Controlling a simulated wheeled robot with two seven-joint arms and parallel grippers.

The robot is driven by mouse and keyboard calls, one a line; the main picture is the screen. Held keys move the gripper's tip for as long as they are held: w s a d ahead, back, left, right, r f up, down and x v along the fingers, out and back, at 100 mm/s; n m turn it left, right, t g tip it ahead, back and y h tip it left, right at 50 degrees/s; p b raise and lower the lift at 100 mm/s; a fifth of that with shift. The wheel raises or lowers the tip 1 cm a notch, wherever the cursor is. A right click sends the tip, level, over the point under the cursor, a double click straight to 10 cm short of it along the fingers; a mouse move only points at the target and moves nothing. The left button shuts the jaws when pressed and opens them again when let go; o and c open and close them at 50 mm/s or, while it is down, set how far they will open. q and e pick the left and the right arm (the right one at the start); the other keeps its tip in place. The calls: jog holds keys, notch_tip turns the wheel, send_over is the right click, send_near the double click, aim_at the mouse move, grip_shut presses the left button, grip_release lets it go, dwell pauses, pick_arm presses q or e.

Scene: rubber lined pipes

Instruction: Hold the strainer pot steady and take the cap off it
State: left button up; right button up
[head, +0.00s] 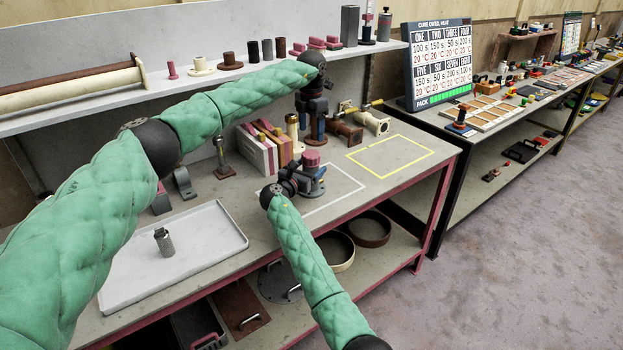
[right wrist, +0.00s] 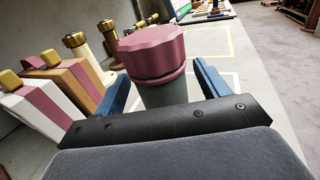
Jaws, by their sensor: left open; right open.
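The strainer pot (right wrist: 165,95) is a grey upright cylinder with a ridged dark-pink cap (right wrist: 152,50) seated on it. In the head view the cap (head: 311,158) shows above my right gripper (head: 308,184), which hides much of the pot. My right gripper is open, with its blue fingers on either side of the pot's body, below the cap; whether they touch it I cannot tell. My left gripper (head: 317,132) is open and points down, just above and behind the cap in the head view, apart from it as far as I can see.
White-and-pink and tan blocks (head: 262,148) stand left of the pot, with brass-topped fittings (right wrist: 75,42) behind. Pipe pieces (head: 370,122) lie at the back right. A yellow-outlined area (head: 391,154) is empty. A white tray (head: 215,255) holds a small metal cylinder (head: 163,241).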

jog(key=shift+x, duration=1.55)
